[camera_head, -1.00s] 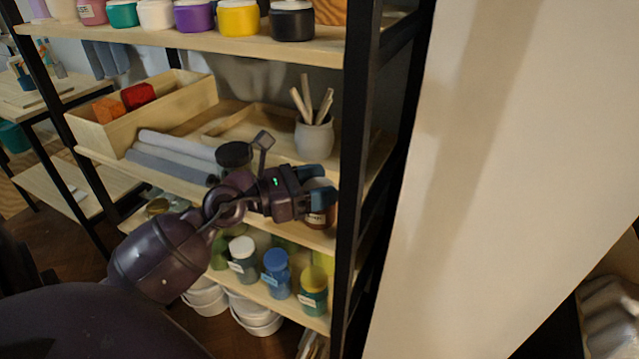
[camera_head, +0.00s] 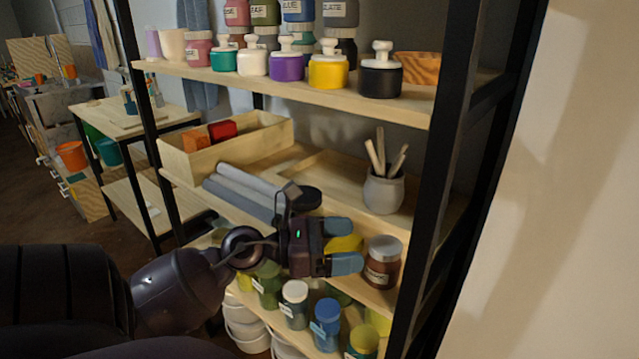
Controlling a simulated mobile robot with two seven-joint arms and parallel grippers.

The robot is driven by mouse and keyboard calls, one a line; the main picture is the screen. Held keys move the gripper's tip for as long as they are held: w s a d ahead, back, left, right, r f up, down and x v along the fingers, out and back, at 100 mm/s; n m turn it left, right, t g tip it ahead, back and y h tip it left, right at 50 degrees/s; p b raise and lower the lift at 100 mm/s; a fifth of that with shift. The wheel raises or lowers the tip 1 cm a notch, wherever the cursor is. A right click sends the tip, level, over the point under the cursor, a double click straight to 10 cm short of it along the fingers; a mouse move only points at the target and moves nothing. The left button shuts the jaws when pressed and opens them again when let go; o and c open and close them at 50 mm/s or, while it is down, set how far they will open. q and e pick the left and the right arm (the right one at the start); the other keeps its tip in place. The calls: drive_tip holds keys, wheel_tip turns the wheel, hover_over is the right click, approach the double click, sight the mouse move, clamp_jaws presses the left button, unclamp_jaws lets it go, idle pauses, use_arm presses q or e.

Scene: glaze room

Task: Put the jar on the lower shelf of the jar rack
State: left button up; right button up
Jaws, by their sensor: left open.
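A brown jar (camera_head: 381,267) with a grey lid and a white label stands upright on the middle shelf (camera_head: 300,249) of the rack, near its front right end. My left gripper (camera_head: 347,245) is open in front of the rack, just left of the brown jar, with its blue fingertips pointing right. Something yellow shows between the fingers; I cannot tell which shelf it is on. The lower shelf holds several jars, among them a white-lidded one (camera_head: 294,305) and a blue one (camera_head: 325,326). My right gripper is not in view.
The middle shelf also carries a grey pot of tools (camera_head: 383,190), grey rolls (camera_head: 240,193), a dark-lidded jar (camera_head: 306,199) and a wooden box (camera_head: 225,148). The upper shelf holds several colourful pots. A black post (camera_head: 447,140) stands close right of the jar.

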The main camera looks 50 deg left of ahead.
use_arm(q)
drive_tip(key=v, duration=0.5)
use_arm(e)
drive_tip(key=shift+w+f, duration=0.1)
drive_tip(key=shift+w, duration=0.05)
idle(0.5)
